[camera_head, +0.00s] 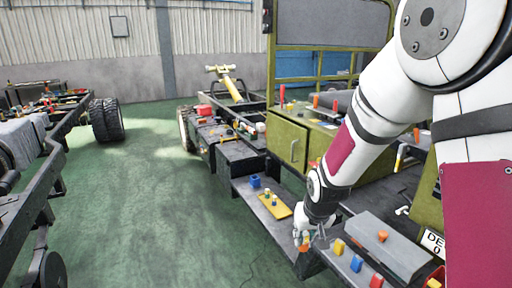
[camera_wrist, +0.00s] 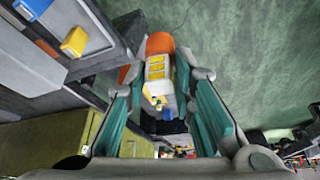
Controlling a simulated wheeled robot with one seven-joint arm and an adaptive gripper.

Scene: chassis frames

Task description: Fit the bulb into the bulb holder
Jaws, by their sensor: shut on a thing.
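My gripper (camera_head: 305,240) is low beside the dark chassis ledge in the head view, with an orange thing (camera_head: 304,246) at its fingertips. In the wrist view, my gripper's teal-padded fingers (camera_wrist: 158,75) are shut on this thing, likely the bulb. Its orange rounded end (camera_wrist: 160,43) points away from my palm, and a yellow and grey part lies between the fingers. The fingers hide part of it. I cannot tell for sure which thing is the bulb holder; a yellow plate (camera_head: 275,211) with small pegs lies on the ledge left of my gripper.
A blue block (camera_head: 255,181) stands behind the yellow plate. Yellow (camera_head: 339,246), blue (camera_head: 356,264) and red (camera_head: 376,281) pieces stand on the ledge right of my gripper, near a grey box (camera_head: 395,255). An olive cabinet (camera_head: 287,145) stands behind. The green floor to the left is open.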

